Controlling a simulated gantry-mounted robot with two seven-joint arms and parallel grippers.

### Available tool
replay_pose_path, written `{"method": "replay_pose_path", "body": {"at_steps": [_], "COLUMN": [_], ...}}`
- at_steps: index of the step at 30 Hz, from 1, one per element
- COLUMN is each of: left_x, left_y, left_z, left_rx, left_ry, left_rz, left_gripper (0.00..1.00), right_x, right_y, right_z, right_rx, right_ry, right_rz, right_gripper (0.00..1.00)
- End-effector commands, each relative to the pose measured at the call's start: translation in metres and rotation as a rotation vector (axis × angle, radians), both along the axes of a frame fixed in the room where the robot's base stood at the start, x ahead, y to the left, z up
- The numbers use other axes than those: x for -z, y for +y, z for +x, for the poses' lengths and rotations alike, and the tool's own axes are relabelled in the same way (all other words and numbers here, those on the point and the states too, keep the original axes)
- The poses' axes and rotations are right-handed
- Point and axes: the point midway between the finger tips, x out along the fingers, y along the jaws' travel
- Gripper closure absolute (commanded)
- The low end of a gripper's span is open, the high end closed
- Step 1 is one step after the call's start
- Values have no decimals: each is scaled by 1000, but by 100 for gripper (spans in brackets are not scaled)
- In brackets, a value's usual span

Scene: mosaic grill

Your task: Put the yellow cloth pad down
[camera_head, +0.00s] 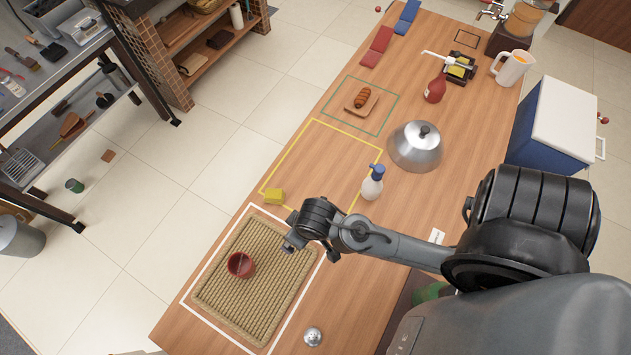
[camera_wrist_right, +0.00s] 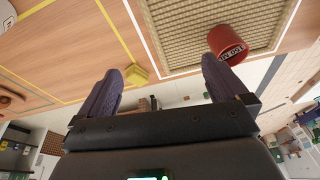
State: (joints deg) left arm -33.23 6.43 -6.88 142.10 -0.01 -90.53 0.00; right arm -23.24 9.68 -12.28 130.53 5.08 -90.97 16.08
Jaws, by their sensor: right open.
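The yellow cloth pad (camera_head: 273,196) lies on the wooden table at the near left corner of the yellow outline (camera_head: 318,122). In the right wrist view the pad (camera_wrist_right: 137,74) shows between the fingers' lines, nearer the left finger, and apart from both. My right gripper (camera_head: 289,245) is over the far edge of the woven mat, just nearer than the pad in the head view. In the wrist view its two fingers (camera_wrist_right: 162,68) are spread wide with nothing between them. My left gripper is not in view.
A red cup (camera_head: 240,265) stands on the woven mat (camera_head: 228,303). A spray bottle (camera_head: 372,184) and a steel dome (camera_head: 416,147) stand right of the yellow outline. Farther back is a board with food (camera_head: 361,101). The yellow outline's middle is clear.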

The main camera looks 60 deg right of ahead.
Motion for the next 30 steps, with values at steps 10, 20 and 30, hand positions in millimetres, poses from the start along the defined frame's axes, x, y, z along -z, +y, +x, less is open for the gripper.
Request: {"method": "replay_pose_path", "body": {"at_steps": [10,20,30], "left_x": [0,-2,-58], "left_y": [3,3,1], "left_z": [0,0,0], "left_rx": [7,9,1], "left_ry": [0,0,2], "left_rz": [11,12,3], "left_gripper": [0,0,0], "right_x": [-39,-42,-98], "right_y": [-13,-13,-13], "right_z": [-43,-43,-43], "right_rx": [-258,-260,-259], "right_ry": [-48,-48,-47], "right_rz": [-62,-63,-63], "right_gripper": [0,0,0]}}
